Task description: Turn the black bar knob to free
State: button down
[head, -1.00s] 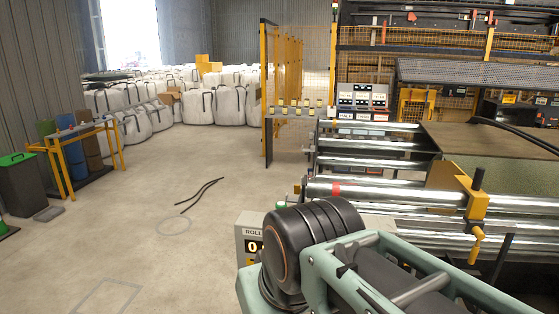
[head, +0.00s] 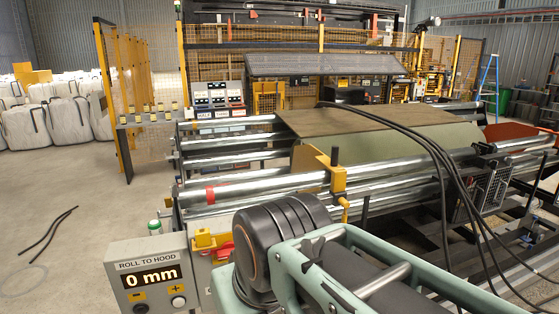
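A yellow bracket (head: 338,178) sits on the shiny front roller, with a short upright black handle (head: 335,156) on top. I cannot tell whether this handle is the black bar knob, and no marking for free is readable. A grey control box (head: 150,275) at lower left reads "ROLL TO HOOD" and "0 mm". Yellow and red parts (head: 212,240) stand beside it, partly hidden by my arm. My arm fills the lower middle, in front of the machine. My gripper is not in view.
Shiny rollers (head: 240,187) run across the machine, with a turf sheet (head: 375,122) over them. Black cables (head: 440,150) hang across the right side. A yellow mesh fence (head: 120,80) stands at back left.

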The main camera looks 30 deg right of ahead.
aim_at(493, 164)
jog(key=z, duration=1.85)
jog(key=i+l, duration=1.5)
jog(key=l, duration=0.2)
jog(key=i+l+z, duration=0.1)
jog(key=i+l, duration=1.45)
jog(key=l, duration=0.2)
